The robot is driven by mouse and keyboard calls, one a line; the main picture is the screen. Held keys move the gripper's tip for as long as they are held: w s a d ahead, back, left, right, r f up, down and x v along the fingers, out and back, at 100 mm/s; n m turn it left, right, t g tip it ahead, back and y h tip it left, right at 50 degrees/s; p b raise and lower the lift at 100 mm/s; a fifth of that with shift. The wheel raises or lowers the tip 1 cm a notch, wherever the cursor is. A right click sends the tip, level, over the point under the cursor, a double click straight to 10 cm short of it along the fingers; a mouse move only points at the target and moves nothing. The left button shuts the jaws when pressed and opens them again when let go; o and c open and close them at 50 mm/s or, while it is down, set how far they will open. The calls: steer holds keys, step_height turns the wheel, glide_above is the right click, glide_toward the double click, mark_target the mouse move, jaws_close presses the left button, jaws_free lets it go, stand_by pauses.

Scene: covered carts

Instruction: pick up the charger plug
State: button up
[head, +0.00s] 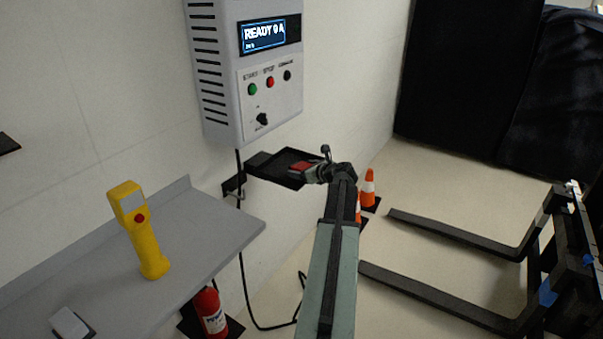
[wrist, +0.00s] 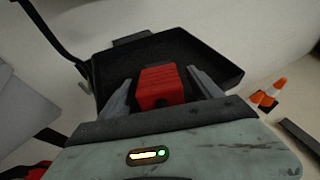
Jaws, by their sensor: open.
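The charger plug (wrist: 160,86) is a red block on a black tray (wrist: 215,73) in the wrist view. The tray is fixed to the wall below the charger box. My gripper (wrist: 165,78) is open, with one grey finger on each side of the plug. A small gap shows between the plug and the fingers. In the head view the red plug (head: 303,169) shows at the end of my arm, over the tray (head: 279,180). My wrist hides part of the tray there.
A grey charger box (head: 243,75) hangs above the tray. A grey shelf (head: 200,232) with a yellow scanner (head: 140,230) is at left. A fire extinguisher (head: 210,312) and orange cones (head: 368,188) stand on the floor. Black forks (head: 440,293) lie at right.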

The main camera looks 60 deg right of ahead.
steer(key=shift+w+d+f, duration=0.15)
steer(key=shift+w, duration=0.15)
steer(key=shift+s, duration=0.1)
steer(key=shift+c, duration=0.6)
jaws_close()
